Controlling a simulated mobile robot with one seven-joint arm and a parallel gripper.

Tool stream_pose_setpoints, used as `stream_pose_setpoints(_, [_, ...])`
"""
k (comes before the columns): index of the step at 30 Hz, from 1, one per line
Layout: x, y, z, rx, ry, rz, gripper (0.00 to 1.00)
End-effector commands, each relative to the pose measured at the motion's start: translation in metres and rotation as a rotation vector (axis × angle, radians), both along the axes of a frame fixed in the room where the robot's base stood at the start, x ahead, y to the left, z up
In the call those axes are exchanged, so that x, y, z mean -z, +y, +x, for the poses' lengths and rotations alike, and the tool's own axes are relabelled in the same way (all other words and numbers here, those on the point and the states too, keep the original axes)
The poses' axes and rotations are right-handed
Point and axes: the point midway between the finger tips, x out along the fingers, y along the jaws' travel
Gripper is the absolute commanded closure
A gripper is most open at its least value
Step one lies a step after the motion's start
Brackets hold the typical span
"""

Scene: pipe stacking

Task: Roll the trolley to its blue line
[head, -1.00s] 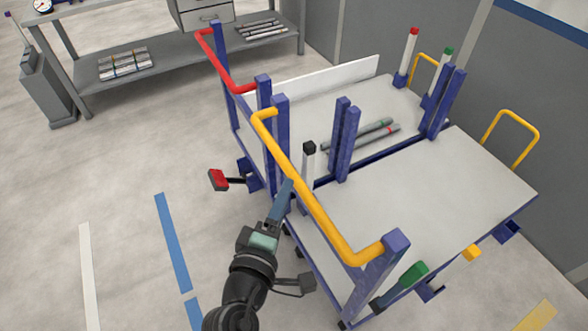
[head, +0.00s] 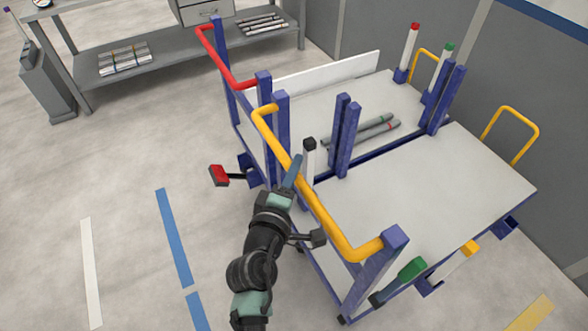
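Two trolleys with pale decks and blue posts stand side by side. The nearer trolley (head: 430,190) has a yellow push handle (head: 330,226) along its left end, and its deck is mostly bare. The farther trolley (head: 300,113) has a red handle (head: 222,65). A blue line (head: 173,235) runs on the floor to the left of the trolleys, with a gap and another blue piece below it. My gripper (head: 297,162) is at the yellow handle, its blue-grey finger overlapping the bar's upper part. The fingertips' grip is hidden, so I cannot tell whether it is closed around the bar.
Several grey pipes (head: 365,134) lie on the farther trolley. A red pedal (head: 219,175) and a green pedal (head: 412,269) stick out from the trolleys. A white line (head: 91,270) lies left of the blue one. A workbench (head: 170,55) stands behind; open floor lies left.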

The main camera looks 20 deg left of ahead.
Motion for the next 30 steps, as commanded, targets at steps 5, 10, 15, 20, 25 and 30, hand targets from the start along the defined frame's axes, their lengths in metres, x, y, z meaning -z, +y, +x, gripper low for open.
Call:
stream_pose_setpoints(5, [0.0001,0.0,-0.0002,0.0,0.0,0.0,1.0])
stream_pose_setpoints(10, [0.0001,0.0001,-0.0003,0.0,0.0,0.0,1.0])
stream_pose_setpoints(15, [0.0002,0.0001,-0.0004,0.0,0.0,0.0,1.0])
stream_pose_setpoints(20, [0.0002,0.0001,-0.0004,0.0,0.001,0.0,1.0])
stream_pose_setpoints(25, [0.0003,0.0001,-0.0005,0.0,0.001,0.0,1.0])
stream_pose_setpoints(30, [0.0004,0.0002,-0.0005,0.0,0.001,0.0,1.0])
